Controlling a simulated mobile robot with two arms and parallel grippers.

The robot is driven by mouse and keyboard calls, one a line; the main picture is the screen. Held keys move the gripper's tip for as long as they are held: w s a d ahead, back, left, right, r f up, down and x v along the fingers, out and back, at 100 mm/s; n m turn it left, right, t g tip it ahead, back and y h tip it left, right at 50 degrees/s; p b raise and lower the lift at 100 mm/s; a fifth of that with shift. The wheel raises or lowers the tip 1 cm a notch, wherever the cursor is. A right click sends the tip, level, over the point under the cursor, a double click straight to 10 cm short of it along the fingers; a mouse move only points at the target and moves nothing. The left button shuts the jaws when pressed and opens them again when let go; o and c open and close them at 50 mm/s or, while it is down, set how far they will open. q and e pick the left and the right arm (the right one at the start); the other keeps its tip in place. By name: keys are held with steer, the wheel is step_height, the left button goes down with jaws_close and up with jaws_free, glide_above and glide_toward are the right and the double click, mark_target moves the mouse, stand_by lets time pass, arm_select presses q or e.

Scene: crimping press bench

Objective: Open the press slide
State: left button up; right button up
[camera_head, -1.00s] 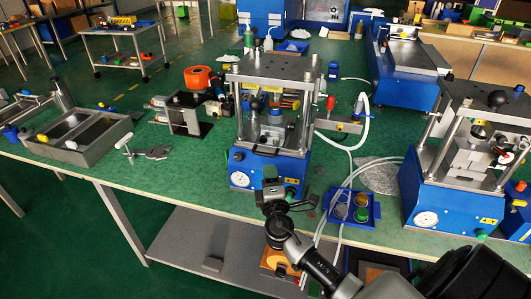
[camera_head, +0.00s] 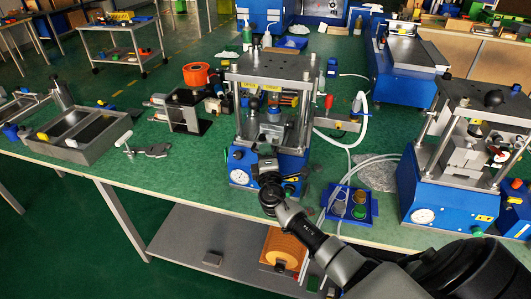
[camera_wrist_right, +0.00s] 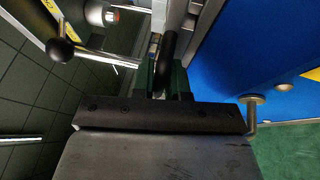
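The press (camera_head: 240,160) with a blue base, steel posts and a grey top plate stands at the middle of the bench. Its slide's dark handle is mostly hidden behind my right gripper (camera_head: 267,160) in the head view. In the right wrist view a black bar, which looks like the handle (camera_wrist_right: 170,58), stands between the dark green fingers of my right gripper (camera_wrist_right: 164,80). Whether the fingers press on it cannot be told. My left gripper is not in view.
A second blue press (camera_head: 430,195) stands at the right. A blue tray with round coloured pieces (camera_head: 373,207) lies between the presses. A grey divided tray (camera_head: 75,157) and a metal clamp (camera_head: 150,151) lie left. A ball-ended lever (camera_wrist_right: 60,48) is close in the wrist view.

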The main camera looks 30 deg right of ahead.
jaws_close()
steer(key=s+a+b, duration=0.2)
steer(key=s+a, duration=1)
steer(key=a, duration=0.2)
steer(key=shift+f, duration=0.15)
steer(key=shift+s+a, duration=0.1)
steer(key=shift+a, duration=0.05)
steer(key=shift+o, duration=1.6)
jaws_free()
steer(key=shift+o, duration=0.9)
steer(key=shift+s+a, duration=0.1)
